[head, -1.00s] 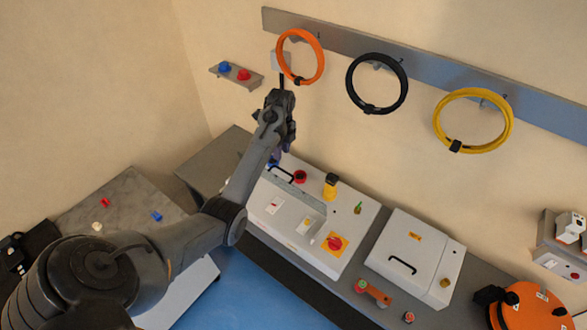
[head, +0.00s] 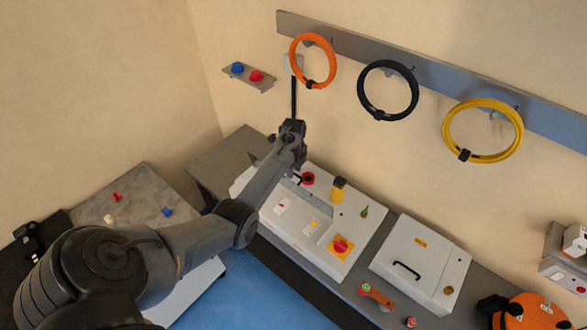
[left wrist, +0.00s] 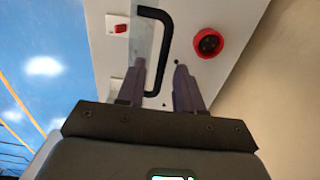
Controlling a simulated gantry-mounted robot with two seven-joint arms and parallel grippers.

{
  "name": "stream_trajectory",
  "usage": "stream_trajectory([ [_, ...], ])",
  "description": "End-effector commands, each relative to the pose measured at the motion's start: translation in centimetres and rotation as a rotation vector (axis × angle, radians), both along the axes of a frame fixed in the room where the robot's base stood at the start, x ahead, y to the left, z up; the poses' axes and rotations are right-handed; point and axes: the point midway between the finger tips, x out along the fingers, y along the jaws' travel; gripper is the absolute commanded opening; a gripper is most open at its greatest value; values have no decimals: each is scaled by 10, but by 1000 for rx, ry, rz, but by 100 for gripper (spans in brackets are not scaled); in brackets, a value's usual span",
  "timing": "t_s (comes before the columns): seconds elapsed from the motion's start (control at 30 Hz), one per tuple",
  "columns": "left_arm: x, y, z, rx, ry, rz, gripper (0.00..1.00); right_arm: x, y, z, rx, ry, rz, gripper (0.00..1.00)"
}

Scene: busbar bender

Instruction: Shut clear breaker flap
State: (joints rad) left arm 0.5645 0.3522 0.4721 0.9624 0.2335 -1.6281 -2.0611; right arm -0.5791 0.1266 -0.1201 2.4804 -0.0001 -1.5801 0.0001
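The white breaker box (head: 318,252) stands on the bench in the head view. In the left wrist view, a clear strip that looks like the flap (left wrist: 143,40) runs beside a black bar handle (left wrist: 168,45) on the box face. My left gripper (left wrist: 158,80) is open, its two fingers apart with the handle's lower end showing between them. I cannot tell whether they touch it. In the head view my left gripper (head: 290,168) is over the box's upper left end and hides part of the handle and flap. My right gripper is not in view.
A second white box (head: 420,265) stands to the right. Coloured cable loops hang on the wall rail (head: 430,85). Blue floor (head: 265,290) lies in front.

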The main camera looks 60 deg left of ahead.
Motion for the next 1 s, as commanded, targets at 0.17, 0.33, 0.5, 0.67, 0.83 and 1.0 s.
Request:
stream_trajectory([
  [0.17, 0, 0, -2, 0, 0, 0, 36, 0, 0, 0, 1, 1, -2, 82],
  [0.33, 0, 0, -2, 0, 0, 0, 30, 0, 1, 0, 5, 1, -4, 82],
  [0.5, 0, 0, -2, 0, 0, -1, 3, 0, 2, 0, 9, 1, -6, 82],
  [0.67, 0, 0, -2, 0, 0, -1, 0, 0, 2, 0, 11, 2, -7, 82],
  [0.83, 0, 0, -2, 0, 0, -1, 0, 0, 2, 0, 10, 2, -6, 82],
  [1.0, 0, 0, -2, 0, 0, -1, 0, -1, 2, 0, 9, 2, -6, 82],
])
